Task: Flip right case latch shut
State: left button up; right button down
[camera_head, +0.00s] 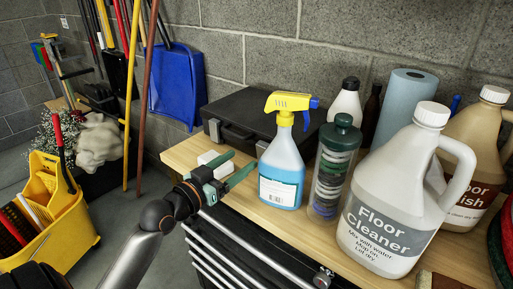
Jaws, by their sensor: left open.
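The black case (240,108) lies closed on the wooden bench top, against the block wall. A pale latch (214,129) shows at the left of its front. The right latch (262,146) is small and partly hidden by the spray bottle; I cannot tell whether it is open or shut. My left gripper (240,167) is open and empty, in front of the case near the bench's front edge. Its green fingers point toward the case and the spray bottle, apart from the case. My right gripper is not in view.
A blue spray bottle (281,170) stands just right of my gripper. A clear canister of pads (332,175) and a large floor cleaner jug (392,200) stand farther right. A yellow mop bucket (55,225) is on the floor.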

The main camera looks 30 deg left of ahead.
aim_at(260, 146)
pick_arm(q)
jog(key=w, duration=0.7)
jog(key=shift+w+d+p, duration=0.2)
jog(key=shift+d+p, duration=0.1)
jog(key=shift+p, duration=0.05)
jog(key=shift+c, duration=0.2)
grip_shut()
